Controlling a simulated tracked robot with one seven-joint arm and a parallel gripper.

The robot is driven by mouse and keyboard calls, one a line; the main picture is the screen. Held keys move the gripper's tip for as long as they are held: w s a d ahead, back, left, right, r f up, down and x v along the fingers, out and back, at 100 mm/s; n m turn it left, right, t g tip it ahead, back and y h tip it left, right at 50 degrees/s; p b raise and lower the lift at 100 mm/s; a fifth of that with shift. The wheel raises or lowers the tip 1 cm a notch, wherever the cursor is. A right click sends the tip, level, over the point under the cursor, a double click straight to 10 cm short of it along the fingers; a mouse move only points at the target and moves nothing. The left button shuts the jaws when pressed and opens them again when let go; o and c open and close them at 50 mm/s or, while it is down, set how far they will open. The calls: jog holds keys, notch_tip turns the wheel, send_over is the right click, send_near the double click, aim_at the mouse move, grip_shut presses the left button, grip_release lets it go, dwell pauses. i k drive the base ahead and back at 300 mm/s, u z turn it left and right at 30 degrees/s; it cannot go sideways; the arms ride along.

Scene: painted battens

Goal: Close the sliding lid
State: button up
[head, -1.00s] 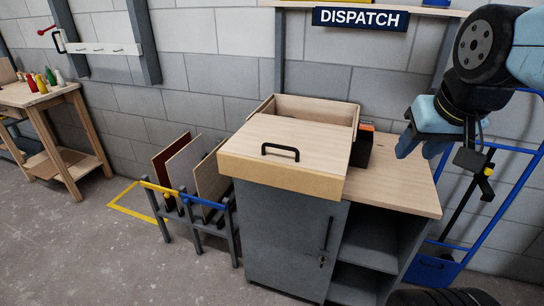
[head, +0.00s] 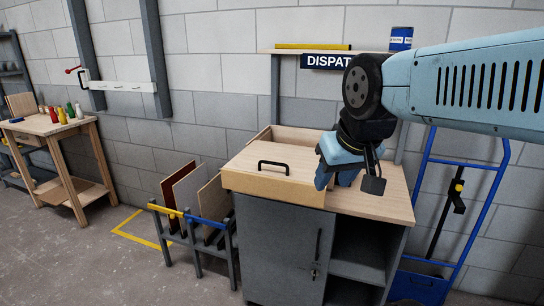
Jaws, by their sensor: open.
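The wooden sliding lid (head: 257,178) has a black bar handle (head: 273,164) on its top. It lies over the front part of a wooden box (head: 312,136), and the box's back part shows open behind it.
The box stands on a grey cabinet (head: 277,245) with a wooden top (head: 386,200). A rack (head: 196,236) with upright panels stands left of it, a blue hand truck (head: 420,286) right. A shelf with a blue-labelled can (head: 401,38) hangs behind. Floor at front left is clear.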

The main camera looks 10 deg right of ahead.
aim_at(278, 171)
jog(key=i, duration=1.15)
jog(key=k, duration=1.25)
jog(key=z, duration=0.45)
jog(key=i, duration=1)
jog(key=u, duration=0.05)
